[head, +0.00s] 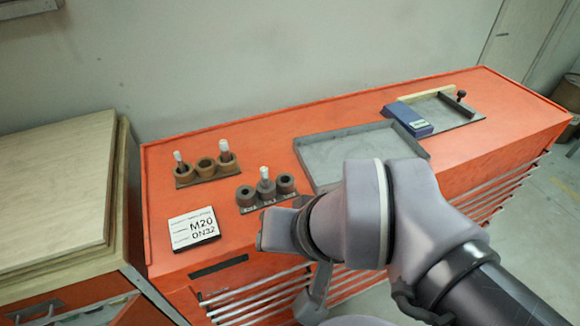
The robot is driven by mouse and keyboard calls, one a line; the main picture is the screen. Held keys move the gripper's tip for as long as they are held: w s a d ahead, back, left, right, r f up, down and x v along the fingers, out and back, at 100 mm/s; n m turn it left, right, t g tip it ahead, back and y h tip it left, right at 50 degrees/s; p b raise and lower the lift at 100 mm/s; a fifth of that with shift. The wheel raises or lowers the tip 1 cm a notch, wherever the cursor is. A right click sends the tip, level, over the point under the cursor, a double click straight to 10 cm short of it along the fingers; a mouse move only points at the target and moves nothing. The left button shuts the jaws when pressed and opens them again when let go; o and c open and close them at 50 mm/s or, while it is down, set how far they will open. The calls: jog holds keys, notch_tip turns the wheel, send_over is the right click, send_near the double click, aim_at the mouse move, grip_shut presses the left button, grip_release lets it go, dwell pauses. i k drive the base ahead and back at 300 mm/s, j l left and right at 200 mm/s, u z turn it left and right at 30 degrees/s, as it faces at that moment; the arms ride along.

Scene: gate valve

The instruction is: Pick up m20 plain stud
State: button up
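Pale studs stand upright in two small racks on the orange cabinet top. The brown rack (184,181) has three cups; one stud (179,157) stands in its left cup and another stud (224,147) in its right cup. The dark grey rack (247,208) has three round holders and small labels too blurred to read; a stud (264,173) stands in its middle holder. I cannot tell which stud is M20 plain. My gripper (273,230) is just in front of the grey rack, partly hidden by my wrist; its fingers cannot be made out clearly.
A white card (194,229) reading M20 DN32 lies left of the grey rack. A grey tray (335,150) is behind my arm. A blue box (408,120) and a small fixture with a knob (461,95) are at the far right. A wooden board (60,190) is left.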

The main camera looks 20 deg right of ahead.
aim_at(265, 179)
jog(key=i+l+u, duration=0.1)
jog(key=l+u, duration=0.15)
jog(key=u, duration=0.15)
jog(key=i+l+u, duration=0.1)
jog(key=l+u, duration=0.45)
jog(key=u, duration=0.2)
jog(key=i, duration=0.05)
